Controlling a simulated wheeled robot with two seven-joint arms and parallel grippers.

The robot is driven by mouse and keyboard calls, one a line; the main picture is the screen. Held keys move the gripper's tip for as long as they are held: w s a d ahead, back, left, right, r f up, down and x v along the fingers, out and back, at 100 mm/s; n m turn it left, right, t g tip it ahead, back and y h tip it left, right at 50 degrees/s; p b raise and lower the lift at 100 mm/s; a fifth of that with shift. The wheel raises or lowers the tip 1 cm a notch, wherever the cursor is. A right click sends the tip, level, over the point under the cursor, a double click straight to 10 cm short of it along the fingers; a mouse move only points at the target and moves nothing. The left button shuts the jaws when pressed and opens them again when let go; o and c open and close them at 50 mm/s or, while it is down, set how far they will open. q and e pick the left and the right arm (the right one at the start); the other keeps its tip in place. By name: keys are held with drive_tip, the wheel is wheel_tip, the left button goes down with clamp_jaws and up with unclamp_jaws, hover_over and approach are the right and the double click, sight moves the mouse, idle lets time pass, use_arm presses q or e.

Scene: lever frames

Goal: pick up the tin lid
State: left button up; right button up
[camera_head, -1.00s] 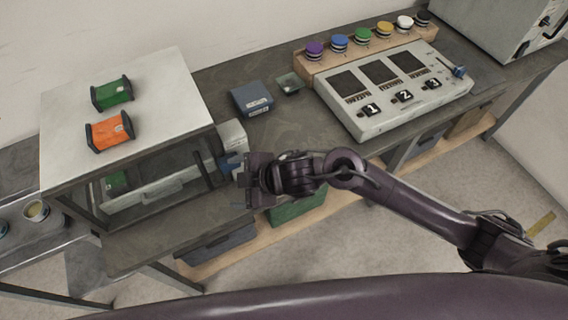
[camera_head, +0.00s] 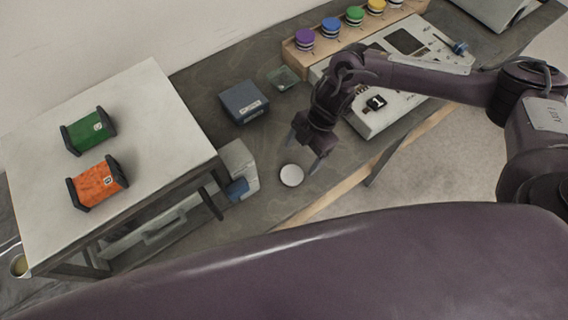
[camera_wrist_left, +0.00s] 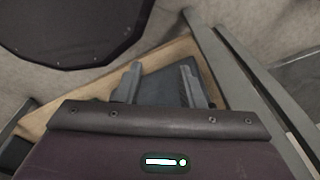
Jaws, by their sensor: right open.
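A small round white disc, which looks like the tin lid (camera_head: 291,175), lies flat on the dark bench top near its front edge. My right gripper (camera_head: 307,147) is open, just above and to the right of the disc in the head view. Its fingers point down toward the bench and hold nothing. The disc is fully visible and apart from the fingers. My left gripper shows only in the left wrist view (camera_wrist_left: 160,76). Its two grey fingers are apart, with a dark grey surface seen between them.
A blue box (camera_head: 243,102) and a small glassy dish (camera_head: 283,78) stand behind the disc. The numbered panel (camera_head: 372,122) lies right. A white-topped stand (camera_head: 140,100) carries green (camera_head: 88,131) and orange (camera_head: 97,182) cases at left. Coloured knobs line a wooden rack (camera_head: 330,47).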

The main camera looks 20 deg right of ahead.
sight(292, 174)
drive_tip(key=f, duration=0.1)
drive_tip(key=s+a+f+p, duration=0.1)
drive_tip(key=s+f+p, duration=0.1)
drive_tip(key=shift+a+f, duration=0.1)
drive_tip(key=shift+a, duration=0.3)
drive_tip(key=shift+w+x, duration=0.15)
drive_tip(key=shift+x, duration=0.45)
drive_tip(key=shift+w+x, duration=0.15)
drive_tip(key=shift+x, duration=0.4)
drive_tip(key=shift+f, duration=0.15)
drive_tip(key=shift+s, duration=0.1)
drive_tip(key=c, duration=0.9)
use_arm(q)
drive_tip(key=s+r, duration=0.2)
drive_tip(key=s, duration=0.1)
drive_tip(key=shift+d+r, duration=0.3)
drive_tip(key=shift+d, duration=0.05)
use_arm(e)
drive_tip(key=shift+c, duration=0.8)
